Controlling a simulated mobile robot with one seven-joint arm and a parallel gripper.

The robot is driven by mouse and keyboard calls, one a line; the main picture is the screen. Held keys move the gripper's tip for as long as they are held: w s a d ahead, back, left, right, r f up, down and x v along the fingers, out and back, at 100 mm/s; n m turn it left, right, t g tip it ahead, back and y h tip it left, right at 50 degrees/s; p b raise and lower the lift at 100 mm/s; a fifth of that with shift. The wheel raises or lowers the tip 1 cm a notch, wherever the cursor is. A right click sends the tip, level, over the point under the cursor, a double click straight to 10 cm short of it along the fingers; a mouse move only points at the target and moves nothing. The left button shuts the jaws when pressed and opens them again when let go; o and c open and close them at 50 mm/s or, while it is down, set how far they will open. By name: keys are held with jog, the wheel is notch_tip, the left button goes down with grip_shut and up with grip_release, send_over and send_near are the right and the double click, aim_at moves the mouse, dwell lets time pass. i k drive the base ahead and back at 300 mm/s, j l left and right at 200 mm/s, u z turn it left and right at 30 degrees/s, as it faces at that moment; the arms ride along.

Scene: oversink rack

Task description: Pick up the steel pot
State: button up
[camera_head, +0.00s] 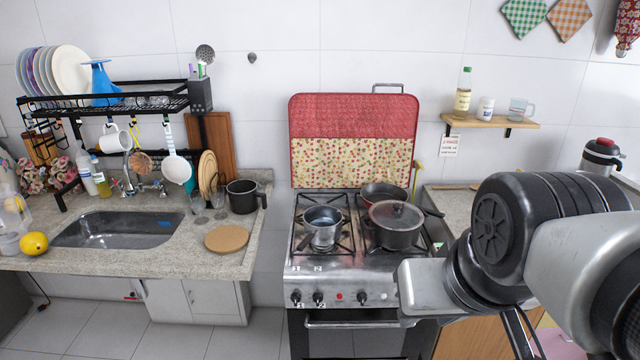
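A small steel pot (322,236) sits upright on the left side of the stove (330,278), on a black burner grate. It is open on top, with a shiny grey wall; its handle is hard to make out. My gripper (408,312) is at the end of the arm that comes in from the right. It hangs in front of the stove's right side, to the right of the steel pot and apart from it in the picture. Its fingers do not show clearly, so I cannot tell if they are open.
A dark lidded pot (397,238) stands right of the steel pot, with a frying pan (372,190) behind it. A raised red patterned stove cover (352,115) stands behind. On the left counter are a black pot (241,197) and a round board (227,239).

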aim_at(322, 224)
jog(key=z, duration=0.25)
jog(key=j+z, duration=0.35)
jog(key=i+j+z, duration=0.1)
jog(key=z, duration=0.25)
jog(key=j+z, duration=0.5)
jog(key=j, duration=0.25)
jog(key=k+j+z, duration=0.15)
jog(key=j, duration=0.2)
jog(key=j+z, duration=0.1)
jog(key=j, duration=0.3)
jog(key=k+j, duration=0.1)
jog(key=j, duration=0.25)
jog(key=k+j, duration=0.1)
jog(key=j, duration=0.25)
jog(key=k+j, duration=0.1)
jog(key=j, duration=0.2)
jog(key=j+z, duration=0.05)
